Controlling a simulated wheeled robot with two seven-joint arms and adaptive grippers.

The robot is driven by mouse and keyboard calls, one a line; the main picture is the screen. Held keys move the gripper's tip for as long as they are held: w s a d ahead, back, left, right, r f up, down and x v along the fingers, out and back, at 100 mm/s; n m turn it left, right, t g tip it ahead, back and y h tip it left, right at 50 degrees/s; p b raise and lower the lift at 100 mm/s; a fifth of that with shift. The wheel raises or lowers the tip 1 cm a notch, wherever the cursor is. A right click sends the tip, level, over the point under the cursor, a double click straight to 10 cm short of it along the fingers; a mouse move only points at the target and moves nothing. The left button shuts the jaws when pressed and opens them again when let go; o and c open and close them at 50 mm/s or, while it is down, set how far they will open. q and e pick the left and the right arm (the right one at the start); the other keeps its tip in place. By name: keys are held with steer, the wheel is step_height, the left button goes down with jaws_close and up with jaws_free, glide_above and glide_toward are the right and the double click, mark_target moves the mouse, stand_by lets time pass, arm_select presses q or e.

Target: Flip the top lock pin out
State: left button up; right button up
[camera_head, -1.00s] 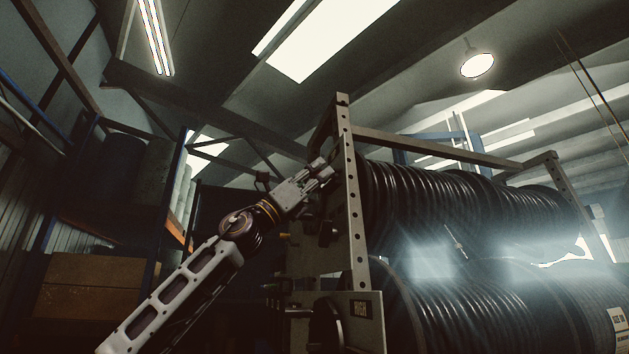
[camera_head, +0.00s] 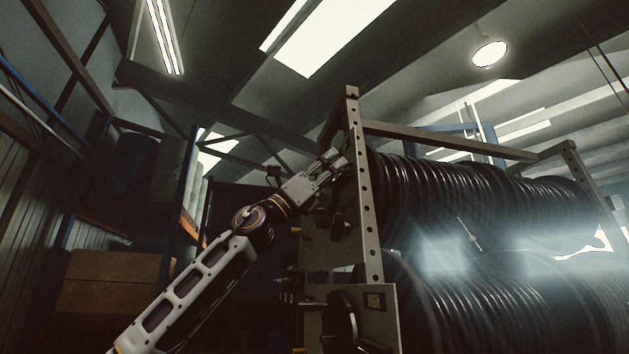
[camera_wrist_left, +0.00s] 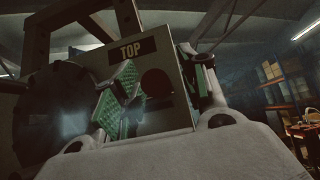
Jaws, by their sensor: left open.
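My left gripper (camera_head: 335,160) reaches up to the upper left end of the hose rack's post (camera_head: 364,190) in the head view. In the left wrist view my left gripper (camera_wrist_left: 165,85) is open, with green finger pads on either side of a dark round shape in front of a plate labelled TOP (camera_wrist_left: 132,50). I cannot tell whether that shape is the top lock pin, a knob or a hole. I see no clear contact between the fingers and it. My right gripper is not in view.
Large black hose coils (camera_head: 470,195) fill the rack right of the post. A lower panel with a small label (camera_head: 375,301) stands below. Shelving with a cardboard box (camera_head: 112,282) is at the left. A dark wheel-like disc (camera_wrist_left: 55,110) is left of the fingers in the wrist view.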

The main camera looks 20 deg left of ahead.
arm_select(q)
steer(key=v, duration=1.2)
stand_by(0.5)
steer(key=shift+s+d+r, duration=0.1)
steer(key=shift+d, duration=0.05)
steer(key=shift+n, duration=0.3)
